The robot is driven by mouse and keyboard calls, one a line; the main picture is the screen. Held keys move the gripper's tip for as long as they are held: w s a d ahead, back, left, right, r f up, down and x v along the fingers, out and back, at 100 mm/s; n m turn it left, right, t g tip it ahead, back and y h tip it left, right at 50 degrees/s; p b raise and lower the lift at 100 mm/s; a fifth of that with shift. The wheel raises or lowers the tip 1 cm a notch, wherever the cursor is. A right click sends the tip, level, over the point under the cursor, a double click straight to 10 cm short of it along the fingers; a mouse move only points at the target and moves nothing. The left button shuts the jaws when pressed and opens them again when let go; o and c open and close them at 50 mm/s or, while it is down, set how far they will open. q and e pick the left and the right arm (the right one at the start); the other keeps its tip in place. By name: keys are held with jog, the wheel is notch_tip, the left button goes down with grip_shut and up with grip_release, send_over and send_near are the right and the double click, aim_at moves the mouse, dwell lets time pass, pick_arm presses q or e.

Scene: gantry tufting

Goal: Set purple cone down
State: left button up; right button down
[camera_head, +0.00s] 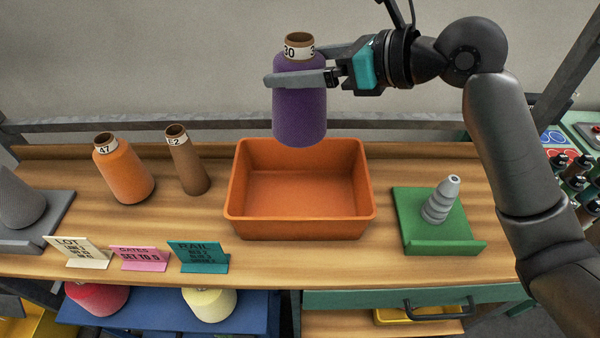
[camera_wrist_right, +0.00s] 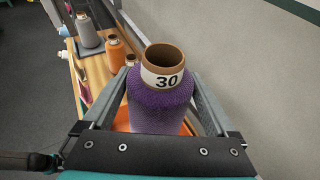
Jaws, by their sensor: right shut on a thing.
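The purple cone (camera_head: 299,112) is a yarn cone with a brown tube top and a white label reading 30. My right gripper (camera_head: 300,78) is shut on it, one finger on each side. It holds the cone upright in the air above the back part of the orange bin (camera_head: 298,228). The right wrist view shows the purple cone (camera_wrist_right: 160,107) between the two fingers, with part of the bin beneath it. The visible inside of the bin is empty. My left gripper is not in view.
An orange cone (camera_head: 124,172) labelled 47 and a brown tube (camera_head: 188,165) stand left of the bin. Small signs (camera_head: 198,256) line the front left edge. A grey cone (camera_head: 18,198) stands far left.

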pick_arm(q)
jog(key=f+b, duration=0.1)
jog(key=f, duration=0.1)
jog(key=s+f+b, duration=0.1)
jog(key=b, duration=0.1)
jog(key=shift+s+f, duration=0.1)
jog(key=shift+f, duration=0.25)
pick_arm(e)
notch_tip(320, 180, down, 18)
jog(key=shift+s+f, duration=0.2)
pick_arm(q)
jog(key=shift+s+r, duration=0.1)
pick_arm(e)
jog(key=shift+f, duration=0.1)
grip_release()
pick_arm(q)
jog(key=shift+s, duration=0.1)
pick_arm(e)
jog(key=v, duration=1.2)
